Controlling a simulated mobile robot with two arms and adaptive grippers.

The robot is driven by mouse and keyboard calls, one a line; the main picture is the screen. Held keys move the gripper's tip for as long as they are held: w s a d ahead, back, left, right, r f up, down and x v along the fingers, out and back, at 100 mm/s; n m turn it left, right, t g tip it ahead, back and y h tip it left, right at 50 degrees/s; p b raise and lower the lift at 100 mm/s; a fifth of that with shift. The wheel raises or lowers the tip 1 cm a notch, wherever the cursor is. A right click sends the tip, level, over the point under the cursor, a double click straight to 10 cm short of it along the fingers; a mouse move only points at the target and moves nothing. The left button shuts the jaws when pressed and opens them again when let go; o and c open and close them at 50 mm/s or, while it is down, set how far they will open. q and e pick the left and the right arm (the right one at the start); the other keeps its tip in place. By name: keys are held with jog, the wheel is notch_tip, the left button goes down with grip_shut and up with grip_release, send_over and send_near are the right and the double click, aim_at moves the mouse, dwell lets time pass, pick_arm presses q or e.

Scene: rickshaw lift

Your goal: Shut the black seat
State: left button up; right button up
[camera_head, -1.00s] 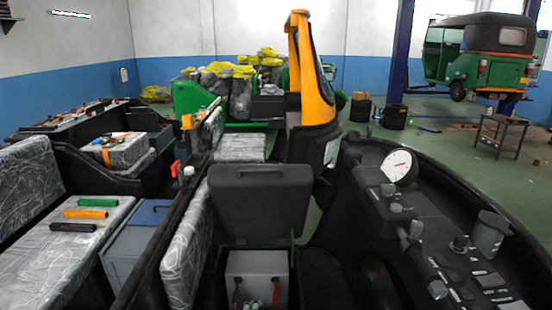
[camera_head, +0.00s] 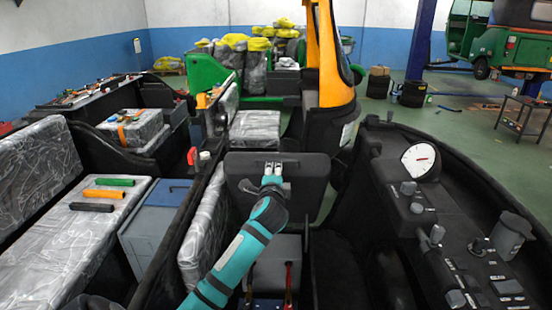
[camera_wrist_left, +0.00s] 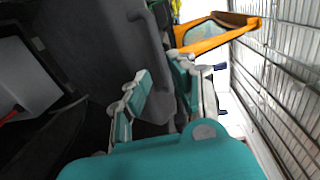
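The black seat (camera_head: 315,178) stands raised like an upright lid, behind an open compartment with a grey box (camera_head: 275,262) in it. My left gripper (camera_head: 273,166) is at the seat's upper middle, on the near side, fingers pointing up toward its top edge. In the left wrist view, the fingers (camera_wrist_left: 163,92) are apart, with the dark seat panel (camera_wrist_left: 125,35) close by and partly between them. I cannot tell if they touch it. My left forearm hides part of the compartment. My right gripper is not in view.
A wrapped seat back (camera_head: 205,235) stands close on the left. The dashboard with a white gauge (camera_head: 420,158) is on the right. A yellow-orange pillar (camera_head: 330,60) rises behind the seat. Tubes lie on the wrapped bench (camera_head: 65,240) at far left.

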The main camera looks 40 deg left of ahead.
aim_at(276, 161)
pick_arm(q)
jog(key=p+x, duration=0.1)
jog(key=x, duration=0.8)
jog(key=shift+w+a, duration=0.15)
jog(key=shift+w, duration=0.1)
grip_shut()
jog(key=shift+f, duration=0.1)
